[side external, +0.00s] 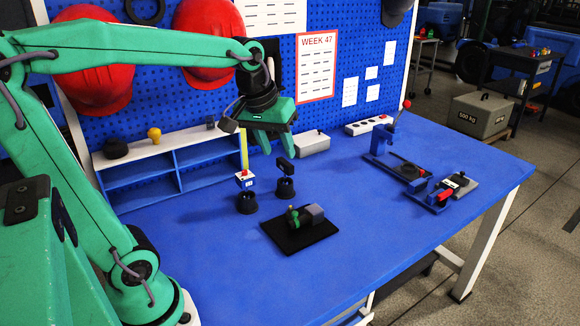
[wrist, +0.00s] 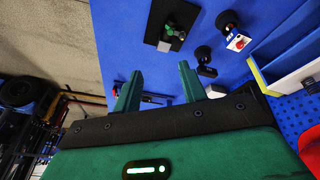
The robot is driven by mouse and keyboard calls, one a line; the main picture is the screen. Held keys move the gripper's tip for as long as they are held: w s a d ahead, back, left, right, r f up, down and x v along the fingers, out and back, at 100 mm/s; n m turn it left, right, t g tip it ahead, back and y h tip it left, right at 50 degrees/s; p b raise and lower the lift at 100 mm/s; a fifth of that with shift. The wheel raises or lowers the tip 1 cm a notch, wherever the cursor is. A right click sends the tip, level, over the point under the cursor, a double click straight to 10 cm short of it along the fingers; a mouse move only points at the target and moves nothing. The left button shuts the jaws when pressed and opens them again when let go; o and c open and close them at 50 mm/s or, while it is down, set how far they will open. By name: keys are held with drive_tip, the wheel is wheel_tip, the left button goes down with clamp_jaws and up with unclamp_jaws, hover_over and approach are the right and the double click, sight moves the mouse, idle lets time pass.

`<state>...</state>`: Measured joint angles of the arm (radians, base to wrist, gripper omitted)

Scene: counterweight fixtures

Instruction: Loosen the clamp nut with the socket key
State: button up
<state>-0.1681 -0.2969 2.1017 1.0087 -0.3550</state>
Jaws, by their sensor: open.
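A dark plate (side external: 296,236) lies on the blue bench with a fixture on it: a grey block (side external: 314,212) and a green part (side external: 293,217). The wrist view also shows the green part (wrist: 169,29). I cannot make out which piece is the clamp nut. Behind the plate, a black-handled tool (side external: 286,165), perhaps the socket key, stands upright in a round black holder (side external: 285,191); it also shows in the wrist view (wrist: 207,72). My gripper (side external: 279,147) is open and empty, above and behind that tool.
Behind stand a blue shelf (side external: 190,160) and a grey box (side external: 311,144). A lever press (side external: 383,145) and a red-handled fixture (side external: 443,192) stand right. Bench between is clear.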

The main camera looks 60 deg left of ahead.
drive_tip(key=w+a+f+n+g, duration=0.25)
drive_tip(key=w+a+n, duration=0.35)
drive_tip(key=w+a, duration=0.4)
drive_tip(key=n+g, duration=0.1)
drive_tip(key=n, duration=0.5)
hover_over(285, 162)
drive_tip(key=shift+h, duration=0.3)
wheel_tip(285, 162, down, 9)
drive_tip(key=shift+d, duration=0.15)
drive_tip(key=shift+a+f, duration=0.2)
drive_tip(key=shift+a, duration=0.1)
drive_tip(key=shift+f, duration=0.2)
drive_tip(key=shift+f, duration=4.3)
clamp_jaws()
